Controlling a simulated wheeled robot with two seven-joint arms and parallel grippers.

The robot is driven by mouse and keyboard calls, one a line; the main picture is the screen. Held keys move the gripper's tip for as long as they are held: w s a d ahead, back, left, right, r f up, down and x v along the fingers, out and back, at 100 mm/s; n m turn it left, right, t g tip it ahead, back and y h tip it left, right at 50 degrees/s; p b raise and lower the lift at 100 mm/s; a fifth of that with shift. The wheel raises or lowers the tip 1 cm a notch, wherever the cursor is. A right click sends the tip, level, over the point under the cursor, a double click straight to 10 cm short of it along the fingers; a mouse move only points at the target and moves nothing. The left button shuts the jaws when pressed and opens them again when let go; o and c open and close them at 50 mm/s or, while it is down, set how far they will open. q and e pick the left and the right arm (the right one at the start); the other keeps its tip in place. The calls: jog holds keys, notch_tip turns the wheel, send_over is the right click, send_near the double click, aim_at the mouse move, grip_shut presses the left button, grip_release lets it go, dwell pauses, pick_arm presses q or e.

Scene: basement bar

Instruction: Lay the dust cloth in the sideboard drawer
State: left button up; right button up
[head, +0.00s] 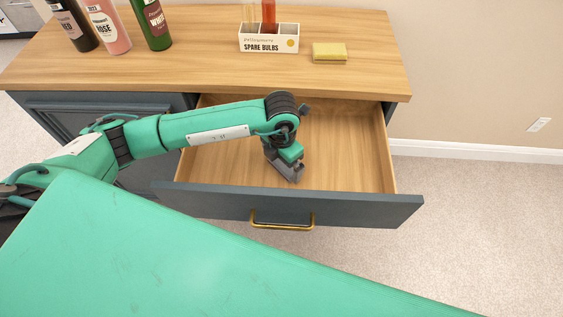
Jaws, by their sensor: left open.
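The sideboard drawer (345,145) is pulled open, with a dark blue front, a brass handle and a bare wooden floor. My left gripper (295,176) reaches down inside the open drawer, near its middle and behind the front panel. It is open, and I see nothing between its fingers. A small yellow block (329,52) lies on the right part of the sideboard top. It could be the folded dust cloth or a sponge; I cannot tell which. No other cloth shows, though my arm hides part of the drawer. My right gripper is not in view.
Several bottles (112,30) stand at the left of the sideboard top (200,62). A white "SPARE BULBS" box (269,45) stands left of the yellow block. The middle of the top is clear. Carpet (470,215) is free to the right of the drawer.

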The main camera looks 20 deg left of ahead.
aim_at(282, 165)
pick_arm(q)
notch_tip(282, 165, up, 11)
jog(key=shift+b, duration=0.45)
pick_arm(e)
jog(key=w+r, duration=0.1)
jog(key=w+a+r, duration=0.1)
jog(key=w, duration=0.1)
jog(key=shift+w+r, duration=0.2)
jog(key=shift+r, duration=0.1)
pick_arm(q)
jog(key=shift+f, duration=0.1)
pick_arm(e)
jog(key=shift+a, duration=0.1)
